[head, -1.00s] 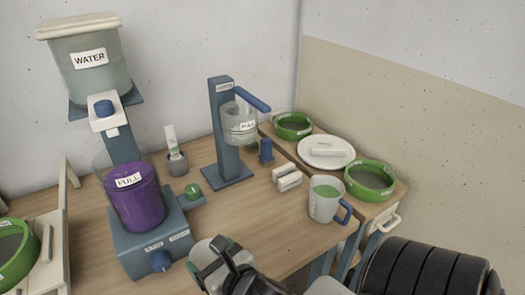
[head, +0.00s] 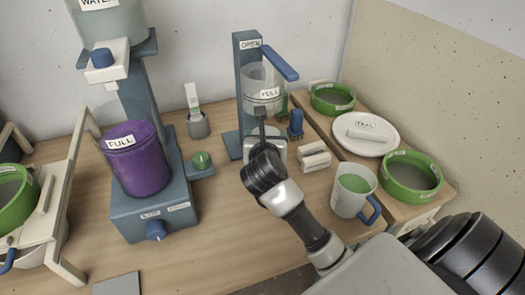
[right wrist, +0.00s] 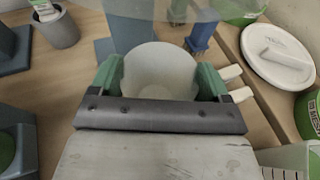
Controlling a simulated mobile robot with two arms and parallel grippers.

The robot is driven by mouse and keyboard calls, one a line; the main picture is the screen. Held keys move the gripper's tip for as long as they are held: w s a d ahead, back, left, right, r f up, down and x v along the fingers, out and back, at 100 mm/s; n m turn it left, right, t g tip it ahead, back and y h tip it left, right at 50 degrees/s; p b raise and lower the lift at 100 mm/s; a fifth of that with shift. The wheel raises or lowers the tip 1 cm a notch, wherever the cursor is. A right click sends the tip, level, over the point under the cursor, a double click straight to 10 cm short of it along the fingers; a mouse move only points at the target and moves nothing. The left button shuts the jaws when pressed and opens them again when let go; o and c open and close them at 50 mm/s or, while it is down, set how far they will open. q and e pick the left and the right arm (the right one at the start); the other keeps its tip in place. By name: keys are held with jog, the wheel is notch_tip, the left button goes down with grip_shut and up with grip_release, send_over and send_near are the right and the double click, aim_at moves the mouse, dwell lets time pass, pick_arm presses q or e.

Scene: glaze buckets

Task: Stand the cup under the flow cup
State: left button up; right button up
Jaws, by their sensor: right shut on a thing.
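The cup looks empty and roughly upright. In the head view the gripper is low in front of the stand, close below the flow cup, and mostly hides the cup. Whether the cup touches the stand's base I cannot tell. My left gripper is out of view.
A jug of green liquid (head: 353,191) is nearer. A purple FULL bucket (head: 138,158) stands left, with a grey pot (head: 198,125) behind. The front middle table is clear.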

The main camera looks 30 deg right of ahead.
jog(key=shift+w+a+f, duration=0.1)
jog(key=shift+w+f, duration=0.35)
jog(key=shift+w, duration=0.2)
jog(key=shift+f, duration=1.95)
jog(key=shift+b, duration=0.3)
jog(key=shift+f, duration=0.15)
jog(key=o, duration=0.9)
jog(key=shift+r, duration=0.25)
jog(key=v, duration=1.2)
